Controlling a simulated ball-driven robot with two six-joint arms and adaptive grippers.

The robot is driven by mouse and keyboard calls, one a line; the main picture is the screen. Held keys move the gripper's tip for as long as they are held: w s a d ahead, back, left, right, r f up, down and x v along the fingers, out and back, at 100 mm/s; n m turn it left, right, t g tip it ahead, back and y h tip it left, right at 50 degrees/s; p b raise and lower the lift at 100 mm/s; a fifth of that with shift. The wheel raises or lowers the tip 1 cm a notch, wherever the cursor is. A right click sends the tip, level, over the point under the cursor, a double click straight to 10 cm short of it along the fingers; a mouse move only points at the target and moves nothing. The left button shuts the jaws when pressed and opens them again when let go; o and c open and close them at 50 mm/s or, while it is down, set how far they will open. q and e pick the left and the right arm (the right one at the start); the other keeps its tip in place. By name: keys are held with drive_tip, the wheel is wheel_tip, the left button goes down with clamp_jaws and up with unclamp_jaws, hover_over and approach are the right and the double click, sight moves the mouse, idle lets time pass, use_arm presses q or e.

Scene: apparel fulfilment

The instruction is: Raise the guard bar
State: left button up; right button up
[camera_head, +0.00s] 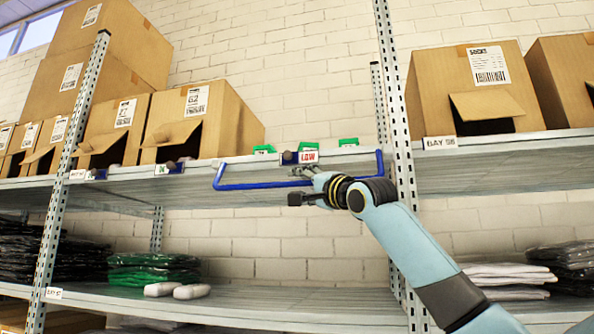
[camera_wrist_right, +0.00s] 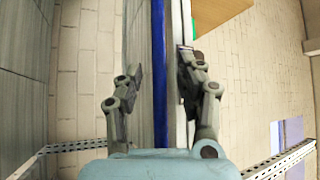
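The blue guard bar (camera_head: 255,185) runs along the front of the upper shelf, hanging a little below the shelf edge, with upturned ends. It also shows in the right wrist view (camera_wrist_right: 159,75) as a vertical blue strip. My right gripper (camera_head: 300,184) is at the middle of the bar. In the right wrist view the open gripper (camera_wrist_right: 160,85) has one finger on each side of the bar, with a visible gap between the left finger and the bar. My left gripper is not in view.
A "LOW" label (camera_head: 309,157) and green tags (camera_head: 348,142) sit on the shelf edge above the bar. A perforated upright (camera_head: 402,150) stands right of it. Cardboard boxes (camera_head: 205,115) fill the upper left shelf. Folded green garments (camera_head: 153,272) lie on the lower shelf (camera_head: 290,308).

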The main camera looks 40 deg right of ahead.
drive_tip(key=shift+w+r, duration=0.4)
drive_tip(key=shift+w, duration=0.15)
drive_tip(key=shift+w+d+f+p, duration=0.1)
drive_tip(key=shift+w+p, duration=0.25)
drive_tip(key=shift+w, duration=0.2)
drive_tip(key=shift+c, duration=0.2)
clamp_jaws()
drive_tip(key=shift+f, duration=0.1)
